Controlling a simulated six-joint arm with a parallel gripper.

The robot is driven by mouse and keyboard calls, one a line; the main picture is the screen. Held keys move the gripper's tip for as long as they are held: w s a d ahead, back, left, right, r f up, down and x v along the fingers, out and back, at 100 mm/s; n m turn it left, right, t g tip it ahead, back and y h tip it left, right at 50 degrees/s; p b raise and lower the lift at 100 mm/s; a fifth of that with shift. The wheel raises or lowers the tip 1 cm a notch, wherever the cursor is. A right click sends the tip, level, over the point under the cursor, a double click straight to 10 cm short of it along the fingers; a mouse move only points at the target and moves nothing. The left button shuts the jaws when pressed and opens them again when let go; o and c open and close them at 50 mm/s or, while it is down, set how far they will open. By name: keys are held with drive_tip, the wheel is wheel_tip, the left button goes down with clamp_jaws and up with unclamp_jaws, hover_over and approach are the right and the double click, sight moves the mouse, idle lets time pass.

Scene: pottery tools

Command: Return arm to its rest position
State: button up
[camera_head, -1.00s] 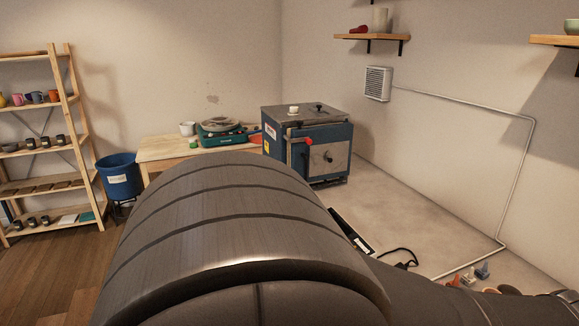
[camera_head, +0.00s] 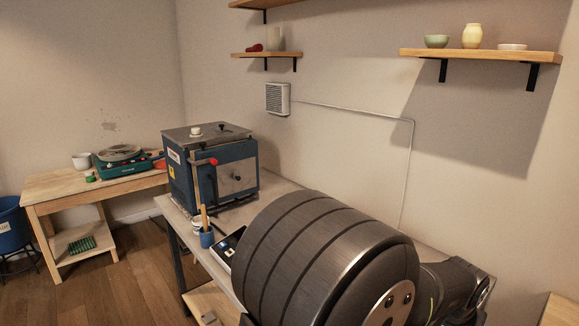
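The head view shows a large dark ribbed link of my own arm across the lower middle and right. Darker joint parts of the arm extend to the right edge of that link. My gripper is not visible in this view, so I cannot see its fingers or whether it holds anything.
A blue kiln (camera_head: 212,168) stands on a grey-topped bench (camera_head: 174,212) behind the arm. A blue cup with a brush (camera_head: 206,237) is close to the arm's left side. A wooden table (camera_head: 60,186) with a green potter's wheel (camera_head: 122,164) stands farther left. Wall shelves (camera_head: 480,54) hang above right.

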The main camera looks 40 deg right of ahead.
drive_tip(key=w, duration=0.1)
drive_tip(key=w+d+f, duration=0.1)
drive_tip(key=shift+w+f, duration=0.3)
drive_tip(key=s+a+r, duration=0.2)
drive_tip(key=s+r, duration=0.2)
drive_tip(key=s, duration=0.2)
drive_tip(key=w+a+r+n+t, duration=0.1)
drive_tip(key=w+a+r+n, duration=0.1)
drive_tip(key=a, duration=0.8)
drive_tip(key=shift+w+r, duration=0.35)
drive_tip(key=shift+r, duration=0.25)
